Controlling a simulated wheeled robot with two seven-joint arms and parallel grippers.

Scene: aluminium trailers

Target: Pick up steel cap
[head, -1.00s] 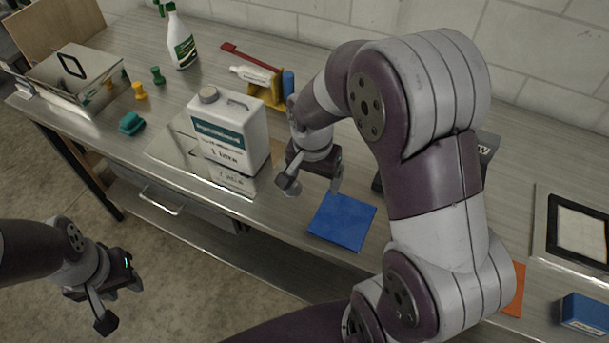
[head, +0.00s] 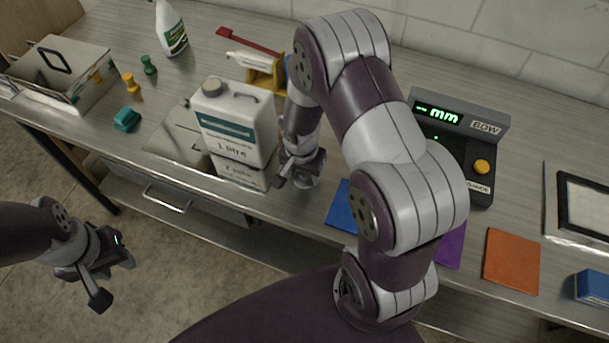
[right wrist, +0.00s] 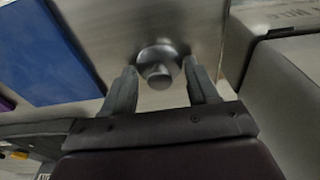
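The steel cap (right wrist: 158,62) is a round, shiny grey piece with a raised knob, lying on the metal bench top in the right wrist view. My right gripper (right wrist: 161,80) is open, with one fingertip on either side of the cap's near part. I cannot tell whether the fingers touch it. In the head view my right gripper (head: 288,180) is low over the bench, just right of the white jug, and the cap cannot be made out there. My left gripper (head: 115,275) hangs over the floor in front of the bench, and its finger gap is unclear.
The white jug (head: 235,125) stands close beside my right gripper. A blue mat (head: 343,208) lies on its other side, partly behind my arm. A black gauge box (head: 455,165), purple and orange mats (head: 511,262) are further right. The bench's front edge is near.

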